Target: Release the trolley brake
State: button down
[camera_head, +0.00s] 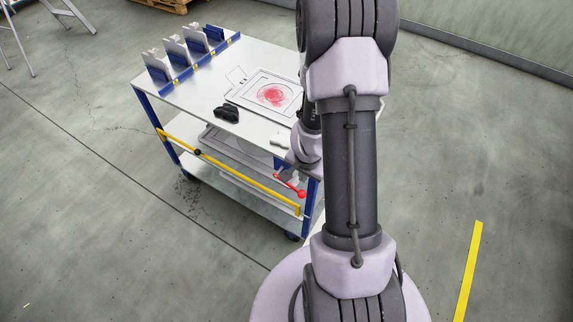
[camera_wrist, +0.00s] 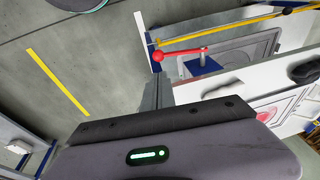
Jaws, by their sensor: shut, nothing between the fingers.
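The trolley (camera_head: 260,55) has a white top, blue posts and a yellow bar across its near side. Its brake lever (camera_head: 287,182) is a thin red bar with a red ball at the end, near the right corner post below the top. In the wrist view the red lever (camera_wrist: 180,52) runs from a grey pivot on a blue block to its ball at the left.
The yellow bar (camera_head: 232,172) runs close to the lever. On the trolley top are a framed plate with a red scribble (camera_head: 273,94), a black object (camera_head: 226,112) and a rack of grey plates (camera_head: 178,52). A lower shelf lies below.

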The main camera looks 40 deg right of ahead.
jog(key=b, duration=1)
send_near(302, 193)
jog(key=x, duration=0.7)
jog(key=shift+d, duration=0.1)
